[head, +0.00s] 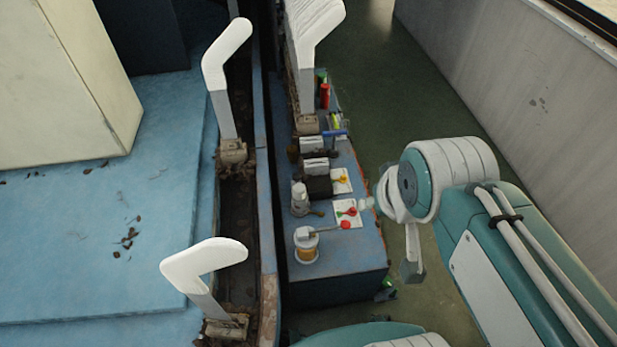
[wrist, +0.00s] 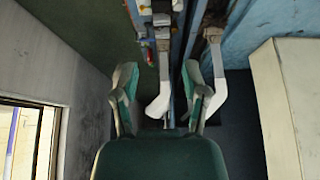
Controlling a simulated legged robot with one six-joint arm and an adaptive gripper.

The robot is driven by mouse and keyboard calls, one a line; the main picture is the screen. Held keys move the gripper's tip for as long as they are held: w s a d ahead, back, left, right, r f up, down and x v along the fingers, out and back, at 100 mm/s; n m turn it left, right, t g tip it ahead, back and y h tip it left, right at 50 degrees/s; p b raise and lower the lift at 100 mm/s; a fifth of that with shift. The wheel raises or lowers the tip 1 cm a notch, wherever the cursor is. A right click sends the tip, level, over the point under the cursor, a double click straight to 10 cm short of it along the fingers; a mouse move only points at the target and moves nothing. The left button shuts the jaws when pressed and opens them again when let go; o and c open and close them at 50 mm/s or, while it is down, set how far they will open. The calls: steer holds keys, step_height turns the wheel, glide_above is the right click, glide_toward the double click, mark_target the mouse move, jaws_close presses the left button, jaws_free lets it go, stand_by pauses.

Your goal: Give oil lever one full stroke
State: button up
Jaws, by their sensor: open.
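The oil lever (head: 326,232) is a thin pale rod with a red knob at its right end. It joins the white top of a small pot with an amber body (head: 306,252), at the near end of a blue bench. The lever lies roughly level, rising slightly to the right. In the wrist view, my gripper (wrist: 160,72) is open and empty, its two teal-and-grey fingers wide apart. My arm's end is right of the lever in the head view, apart from it. I cannot make out the lever in the wrist view.
White angled boards (head: 203,262) stand on a rail left of the blue bench (head: 345,270). Other fittings, cards and coloured knobs sit further back on the bench. A grey wall (head: 520,85) closes the right side. Green floor (head: 375,75) lies between bench and wall.

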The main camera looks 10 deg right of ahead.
steer(key=shift+d, duration=0.4)
steer(key=shift+c, duration=0.4)
steer(key=shift+a, duration=0.15)
steer(key=c, duration=0.6)
steer(key=shift+a, duration=0.25)
jaws_close()
steer(key=shift+d, duration=0.1)
steer(key=shift+a, duration=0.3)
steer(key=shift+d, duration=0.2)
